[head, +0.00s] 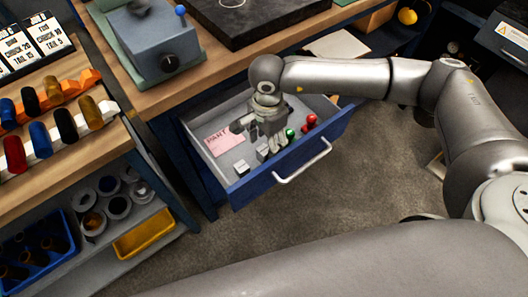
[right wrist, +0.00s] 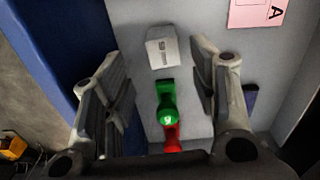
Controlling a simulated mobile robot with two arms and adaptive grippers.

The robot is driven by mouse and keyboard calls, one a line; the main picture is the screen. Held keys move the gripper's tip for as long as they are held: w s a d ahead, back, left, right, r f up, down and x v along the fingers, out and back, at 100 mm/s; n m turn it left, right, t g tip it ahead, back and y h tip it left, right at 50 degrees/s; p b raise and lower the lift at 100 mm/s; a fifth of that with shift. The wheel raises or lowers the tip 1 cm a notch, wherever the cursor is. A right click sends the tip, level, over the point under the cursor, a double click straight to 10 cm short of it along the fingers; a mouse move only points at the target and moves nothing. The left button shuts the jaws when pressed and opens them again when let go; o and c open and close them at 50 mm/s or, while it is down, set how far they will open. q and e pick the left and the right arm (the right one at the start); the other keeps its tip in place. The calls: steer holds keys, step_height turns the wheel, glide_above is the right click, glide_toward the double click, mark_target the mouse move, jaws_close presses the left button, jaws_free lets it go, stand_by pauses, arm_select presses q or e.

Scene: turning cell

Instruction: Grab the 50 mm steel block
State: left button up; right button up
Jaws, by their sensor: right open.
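My right gripper (head: 258,138) is over the open drawer (head: 335,133) in the head view, pointing down. In the right wrist view its two fingers stand apart with nothing held between them. A pale grey steel block (right wrist: 162,47) lies on the drawer floor in the gap near the fingertips; its dark marking is too small to read surely. In the head view one small block (head: 241,167) sits near the drawer's front left, and another block (head: 262,152) is just below the gripper. I cannot tell which is the 50 mm one. My left gripper is out of view.
A green-handled item (right wrist: 167,105) and a red one (right wrist: 172,138) lie in line with the block. A pink card (head: 224,139) lies at the drawer's left. The blue drawer front and the bench (head: 215,75) above bound the space.

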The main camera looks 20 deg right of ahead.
mark_target(264, 149)
steer(key=f, duration=0.3)
steer(key=f+p, duration=0.1)
steer(key=f, duration=0.1)
steer(key=shift+w+a+f, duration=0.1)
steer(key=shift+a+f, duration=0.05)
steer(key=shift+a, duration=0.25)
jaws_close()
